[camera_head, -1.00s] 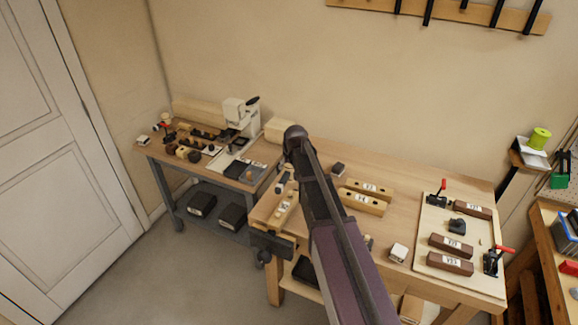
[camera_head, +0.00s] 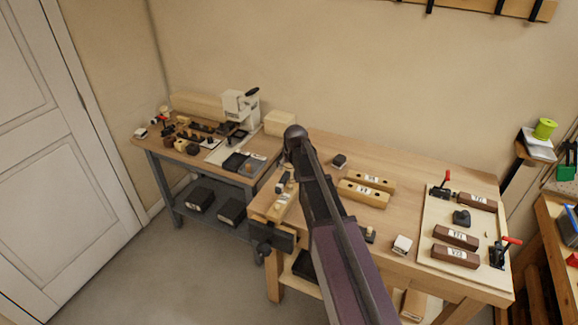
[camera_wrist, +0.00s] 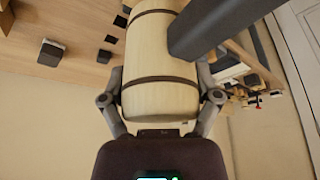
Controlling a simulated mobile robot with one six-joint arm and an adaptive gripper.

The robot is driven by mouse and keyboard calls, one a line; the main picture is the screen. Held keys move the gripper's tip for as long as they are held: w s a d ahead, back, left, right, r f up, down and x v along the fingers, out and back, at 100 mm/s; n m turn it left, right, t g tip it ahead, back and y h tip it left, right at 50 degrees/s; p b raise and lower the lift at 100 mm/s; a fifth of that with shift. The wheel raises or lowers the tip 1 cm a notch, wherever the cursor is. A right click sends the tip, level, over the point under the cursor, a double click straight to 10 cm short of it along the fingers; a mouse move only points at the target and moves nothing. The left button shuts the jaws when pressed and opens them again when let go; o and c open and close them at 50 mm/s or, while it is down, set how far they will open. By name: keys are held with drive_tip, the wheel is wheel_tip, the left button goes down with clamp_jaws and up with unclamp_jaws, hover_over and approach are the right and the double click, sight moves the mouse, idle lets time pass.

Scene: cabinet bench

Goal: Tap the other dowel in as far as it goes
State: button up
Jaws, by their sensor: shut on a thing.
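My gripper (camera_wrist: 160,100) is shut on a mallet, whose pale wooden barrel head (camera_wrist: 160,65) with dark bands sits between its fingers in the wrist view. A dark bar, which looks like the handle, runs from it to the upper right. In the head view my arm hides most of the gripper and mallet, above the left end of the bench. A pale labelled wooden block (camera_head: 280,207) lies there by the dark vise (camera_head: 272,236). I cannot make out either dowel or how deep it sits.
Two pale drilled blocks (camera_head: 363,193) lie mid-bench right of my arm. A board (camera_head: 433,225) with brown blocks and red-handled clamps fills the right end. A small white-topped block (camera_head: 401,245) is near the front edge. A grey cart (camera_head: 200,180) stands left.

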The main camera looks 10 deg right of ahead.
drive_tip(key=shift+s, duration=0.1)
idle(0.4)
drive_tip(key=shift+f+b, duration=1.35)
drive_tip(key=shift+b, duration=0.1)
drive_tip(key=shift+r+p, duration=1)
drive_tip(key=shift+p, duration=0.05)
drive_tip(key=shift+r, duration=0.15)
drive_tip(key=shift+f+b, duration=1.3)
drive_tip(key=shift+f, duration=0.1)
